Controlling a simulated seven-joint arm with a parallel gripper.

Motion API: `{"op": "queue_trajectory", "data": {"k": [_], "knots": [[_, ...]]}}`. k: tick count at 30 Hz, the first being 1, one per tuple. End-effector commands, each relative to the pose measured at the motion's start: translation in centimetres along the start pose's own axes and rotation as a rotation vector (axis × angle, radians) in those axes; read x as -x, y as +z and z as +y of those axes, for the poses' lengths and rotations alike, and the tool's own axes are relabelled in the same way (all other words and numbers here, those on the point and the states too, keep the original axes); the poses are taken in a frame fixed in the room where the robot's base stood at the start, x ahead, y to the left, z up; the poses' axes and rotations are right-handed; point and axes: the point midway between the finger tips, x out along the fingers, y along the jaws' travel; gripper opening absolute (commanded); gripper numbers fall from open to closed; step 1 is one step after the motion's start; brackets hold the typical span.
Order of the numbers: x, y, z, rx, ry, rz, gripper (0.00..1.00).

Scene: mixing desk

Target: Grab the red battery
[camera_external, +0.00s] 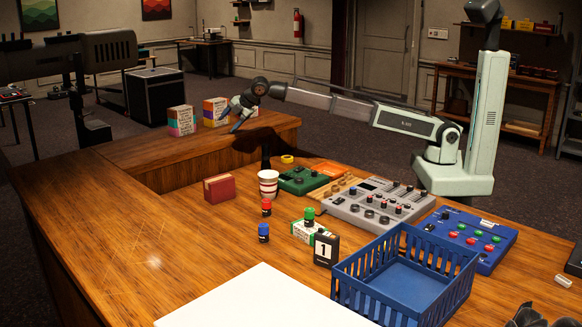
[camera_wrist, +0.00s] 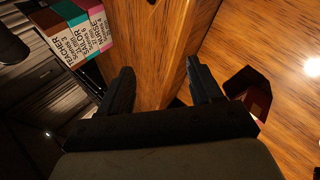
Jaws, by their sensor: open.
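A small red cylinder (camera_external: 266,207), which looks like the red battery, stands upright on the wooden desk in the external view. It is just in front of a striped cup (camera_external: 268,184). My gripper (camera_external: 229,118) is far behind it and to the left, up near the raised back part of the desk. In the wrist view, my gripper (camera_wrist: 160,68) is open, with nothing between its fingers and the desk's wooden edge beyond them. The red battery does not show clearly in the wrist view.
A blue battery (camera_external: 263,233) and a green one (camera_external: 309,216) stand near the red one. A red box (camera_external: 219,188) lies to its left. A blue basket (camera_external: 345,282), a mixer (camera_external: 378,202) and a white sheet (camera_external: 265,300) are nearby. The desk's left side is clear.

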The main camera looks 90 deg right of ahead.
Motion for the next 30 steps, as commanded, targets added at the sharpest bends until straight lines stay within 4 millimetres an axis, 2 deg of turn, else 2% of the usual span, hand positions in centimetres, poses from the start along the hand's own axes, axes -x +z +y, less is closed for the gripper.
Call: {"op": "queue_trajectory", "data": {"k": [1, 6, 12, 15, 19, 23, 26, 30], "knots": [[0.4, -3.2, -1.9, 0.004, -0.052, 0.022, 0.64], [2.5, -12.0, -8.9, 0.009, -0.247, 0.071, 0.64], [6.6, -20.6, -17.6, 0.044, -0.487, 0.093, 0.64], [8.8, -23.6, -21.3, 0.067, -0.587, 0.092, 0.64], [11.0, -26.1, -24.7, 0.094, -0.678, 0.083, 0.64], [12.1, -27.1, -26.4, 0.107, -0.724, 0.077, 0.64], [11.9, -27.4, -27.2, 0.111, -0.736, 0.074, 0.64], [10.4, -27.4, -28.6, 0.111, -0.737, 0.073, 0.64]]}}
